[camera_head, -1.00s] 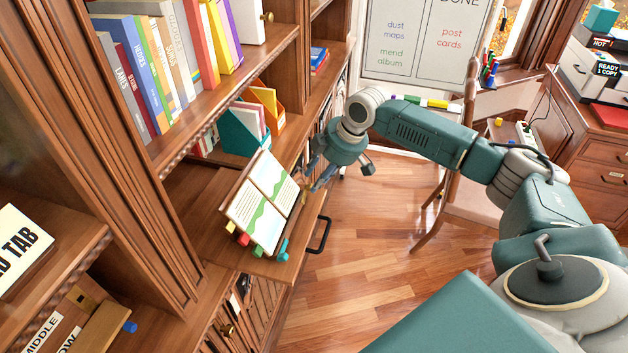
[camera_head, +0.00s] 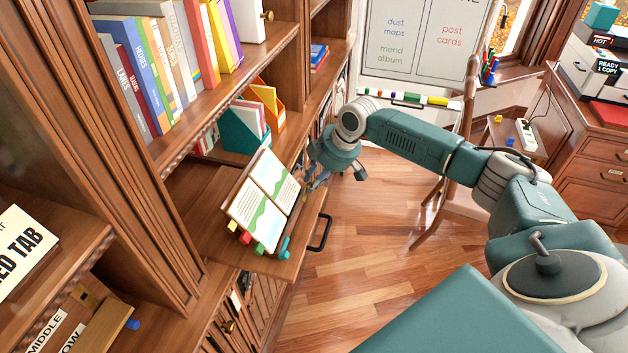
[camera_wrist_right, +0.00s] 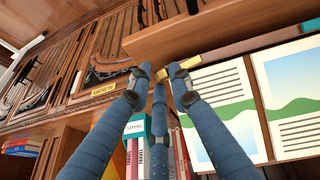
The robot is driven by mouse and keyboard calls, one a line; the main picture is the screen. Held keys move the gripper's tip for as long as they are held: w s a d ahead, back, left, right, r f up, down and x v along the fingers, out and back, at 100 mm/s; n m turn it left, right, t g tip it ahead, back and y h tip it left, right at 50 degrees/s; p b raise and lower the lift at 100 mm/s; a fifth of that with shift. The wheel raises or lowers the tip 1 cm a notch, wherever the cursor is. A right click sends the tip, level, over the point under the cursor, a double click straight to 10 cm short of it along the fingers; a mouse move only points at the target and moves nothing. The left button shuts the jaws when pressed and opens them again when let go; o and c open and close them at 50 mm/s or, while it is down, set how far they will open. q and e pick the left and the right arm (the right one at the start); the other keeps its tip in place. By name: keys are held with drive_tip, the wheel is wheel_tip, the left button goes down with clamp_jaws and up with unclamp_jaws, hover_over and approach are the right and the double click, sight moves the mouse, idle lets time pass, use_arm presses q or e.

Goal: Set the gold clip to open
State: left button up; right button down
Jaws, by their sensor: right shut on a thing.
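The gold clip (camera_wrist_right: 191,63) shows at the edge of the ledge beside the open book in the right wrist view. The open book (camera_head: 266,197) stands tilted on the pull-out shelf (camera_head: 300,240). My right gripper (camera_head: 312,182) reaches down at the book's right edge. In the right wrist view its fingers (camera_wrist_right: 162,76) close in at the clip and are shut on it; the fingertips hide part of it. Whether the clip stands open or shut I cannot tell. My left gripper is in neither view.
Coloured tabs (camera_head: 258,246) stick out along the book's near edge. A black handle (camera_head: 321,233) sits on the shelf front. A teal file holder (camera_head: 243,132) stands behind the book. Bookcase uprights flank the shelf; the floor (camera_head: 370,255) to the right is clear.

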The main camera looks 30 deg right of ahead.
drive_tip(key=shift+s+f+m+g+y+p, duration=0.3)
drive_tip(key=shift+f+m+y+p, duration=0.1)
drive_tip(key=shift+m+p, duration=0.1)
drive_tip(key=shift+f, duration=0.25)
drive_tip(key=shift+s, duration=0.1)
drive_tip(key=c, duration=1.7)
unclamp_jaws()
drive_tip(key=shift+a+r, duration=0.1)
drive_tip(key=shift+r, duration=0.4)
drive_tip(key=v, duration=1.1)
drive_tip(key=shift+d+r, duration=0.15)
drive_tip(key=shift+d, duration=0.15)
